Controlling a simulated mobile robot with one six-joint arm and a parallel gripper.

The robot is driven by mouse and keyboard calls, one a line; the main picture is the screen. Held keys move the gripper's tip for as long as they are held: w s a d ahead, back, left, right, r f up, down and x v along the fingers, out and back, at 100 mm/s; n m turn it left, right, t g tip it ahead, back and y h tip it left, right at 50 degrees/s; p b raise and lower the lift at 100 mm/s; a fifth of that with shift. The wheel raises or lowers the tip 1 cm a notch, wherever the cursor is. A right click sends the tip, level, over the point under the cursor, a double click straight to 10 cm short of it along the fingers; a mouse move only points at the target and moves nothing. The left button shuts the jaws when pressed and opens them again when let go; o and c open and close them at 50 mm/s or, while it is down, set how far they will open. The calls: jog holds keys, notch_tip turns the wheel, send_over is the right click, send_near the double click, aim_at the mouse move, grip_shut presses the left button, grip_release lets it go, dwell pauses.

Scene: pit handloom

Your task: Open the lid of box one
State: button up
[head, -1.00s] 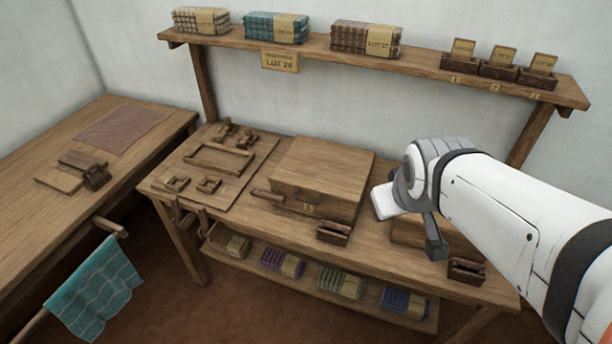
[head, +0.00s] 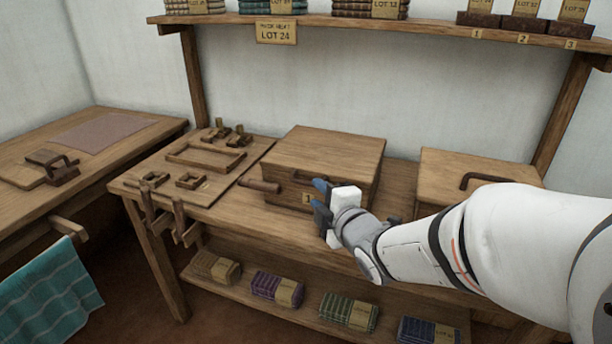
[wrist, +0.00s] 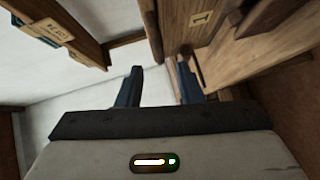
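Box one (head: 325,150) is a closed wooden box with a flat lid, standing on the workbench. Its front bears a yellow label "1" (head: 308,198), which also shows in the wrist view (wrist: 202,18). A dark handle (head: 302,176) shows at the upper front, partly hidden by my gripper. My gripper (head: 322,200) is just in front of the box's front face, near the handle. Its two dark blue fingers are apart, with nothing visibly held between them in the wrist view (wrist: 159,85). Whether a finger touches the handle I cannot tell.
A second wooden box (head: 470,165) with a dark handle stands to the right, partly behind my arm. A board (head: 215,178) with small wooden parts lies left. A shelf (head: 420,30) runs above. Wrapped bundles (head: 277,288) lie on the lower shelf.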

aim_at(307, 184)
jog(key=x, duration=0.7)
jog(key=shift+w+b, duration=0.25)
jog(key=shift+b, duration=0.05)
jog(key=shift+c, duration=0.3)
grip_shut()
